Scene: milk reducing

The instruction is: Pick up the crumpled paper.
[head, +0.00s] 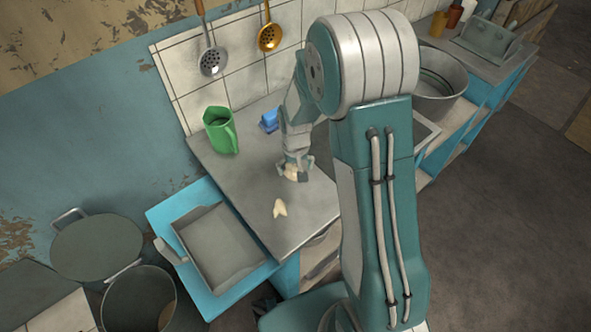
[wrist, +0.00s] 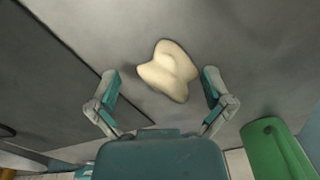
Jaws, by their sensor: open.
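A cream, folded-looking piece that I take for the crumpled paper (wrist: 168,72) lies on the grey counter in the wrist view, just ahead of and between my fingertips. My gripper (wrist: 161,78) is open, with a finger on each side and a gap to the piece. In the head view my gripper (head: 296,168) points down close above the counter. A cream patch shows at its fingers, and a separate cream piece (head: 279,208) lies on the counter nearer the front. I cannot tell which of these the wrist view shows.
A green jug (head: 221,131) and a blue block (head: 269,121) stand on the counter (head: 237,185) towards the wall. A blue drawer unit holding a grey tray (head: 218,245) is at the front left. Ladles (head: 212,62) hang on the tiles. A metal pot (head: 437,84) stands right.

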